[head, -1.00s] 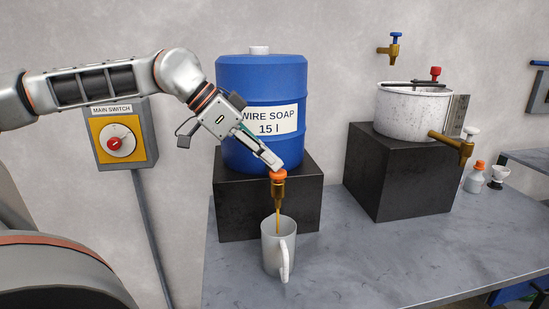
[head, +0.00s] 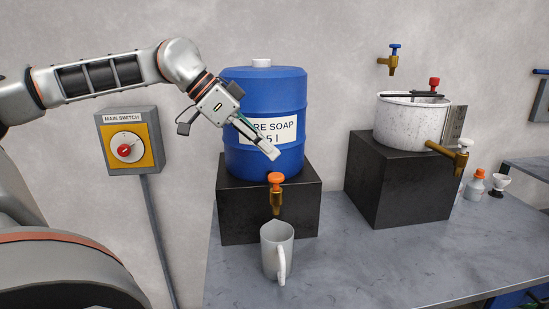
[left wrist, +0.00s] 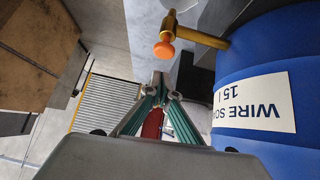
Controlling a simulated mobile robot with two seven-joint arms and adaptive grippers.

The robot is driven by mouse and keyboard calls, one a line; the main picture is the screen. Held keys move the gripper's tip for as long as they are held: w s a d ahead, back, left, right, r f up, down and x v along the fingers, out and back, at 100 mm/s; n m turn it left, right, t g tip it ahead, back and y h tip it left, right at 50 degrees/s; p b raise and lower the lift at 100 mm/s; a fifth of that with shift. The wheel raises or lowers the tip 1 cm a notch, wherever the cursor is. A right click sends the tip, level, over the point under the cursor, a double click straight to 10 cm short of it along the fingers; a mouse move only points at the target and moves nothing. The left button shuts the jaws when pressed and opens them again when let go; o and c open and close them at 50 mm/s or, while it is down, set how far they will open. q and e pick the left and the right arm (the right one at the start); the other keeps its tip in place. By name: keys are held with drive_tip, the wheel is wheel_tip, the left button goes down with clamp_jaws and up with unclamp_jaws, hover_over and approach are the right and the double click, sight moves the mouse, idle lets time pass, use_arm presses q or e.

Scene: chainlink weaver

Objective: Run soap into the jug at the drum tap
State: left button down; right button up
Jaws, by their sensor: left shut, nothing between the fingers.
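The blue soap drum (head: 262,90) stands on a black block, its white label partly behind my left gripper. Its brass tap (head: 276,203) with an orange knob (head: 276,178) points down at the front. No stream shows under the spout. The light grey jug (head: 272,255) stands upright on the bench below the tap, handle toward the front. Its inside is too dim to tell the level. My left gripper (head: 273,154) is shut and empty, just above the knob and apart from it. In the left wrist view its closed fingertips (left wrist: 161,80) are clear of the orange knob (left wrist: 164,50).
The black block (head: 235,212) under the drum sits on the grey bench (head: 350,265). To the right, a white pot (head: 405,120) with a brass tap stands on another black block (head: 398,185). Small bottles (head: 475,184) stand beyond it. The bench right of the jug is clear.

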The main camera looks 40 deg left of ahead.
use_arm(q)
drive_tip(key=v, duration=0.9)
drive_tip(key=shift+a, duration=0.2)
drive_tip(key=shift+s, duration=0.15)
idle(0.8)
